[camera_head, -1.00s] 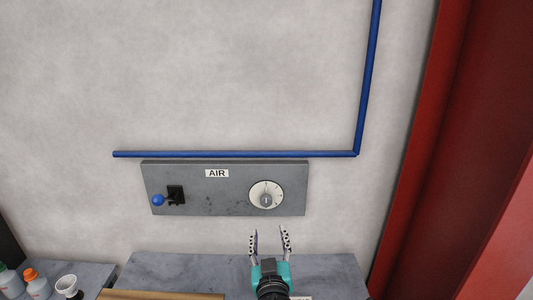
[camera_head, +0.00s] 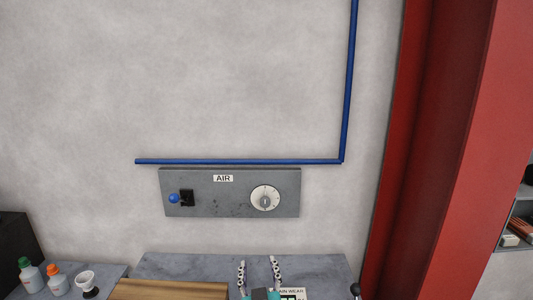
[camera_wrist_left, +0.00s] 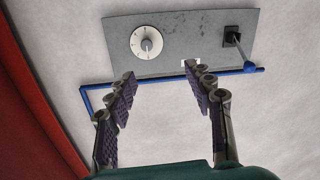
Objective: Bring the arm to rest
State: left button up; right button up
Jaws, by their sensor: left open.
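My left gripper (camera_head: 259,272) shows at the bottom of the head view, fingers up and spread apart with nothing between them. It is below the grey AIR panel (camera_head: 231,207) on the wall and apart from it. The left wrist view also shows the open, empty fingers (camera_wrist_left: 166,92), with the panel (camera_wrist_left: 185,42) beyond them. The panel carries a white round dial (camera_head: 265,198) and a black valve with a blue knob (camera_head: 174,198). My right gripper is not in view.
A blue pipe (camera_head: 240,161) runs along the wall above the panel. A grey bench top (camera_head: 200,267) lies below, with a wooden board (camera_head: 170,290). A red column (camera_head: 450,150) rises at right.

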pick_arm(q)
jog(key=s+a+f+g+y+b, duration=0.1)
jog(key=s+a+f+g, duration=0.2)
jog(key=a+f, duration=0.35)
jog(key=s+a+f+g+y+b, duration=0.1)
jog(key=s+a+f+g, duration=0.25)
jog(key=a, duration=0.55)
jog(key=s+f+m+g+h, duration=0.1)
jog(key=s+f+g, duration=0.1)
jog(key=s, duration=0.4)
jog(key=s+f+m+g+h+b, duration=0.1)
jog(key=s+f+g+h, duration=0.1)
jog(key=s+f, duration=0.2)
jog(key=shift+s+a+f+m+h, duration=0.15)
jog(key=shift+s+f+m+h, duration=0.2)
jog(key=shift+s, duration=0.85)
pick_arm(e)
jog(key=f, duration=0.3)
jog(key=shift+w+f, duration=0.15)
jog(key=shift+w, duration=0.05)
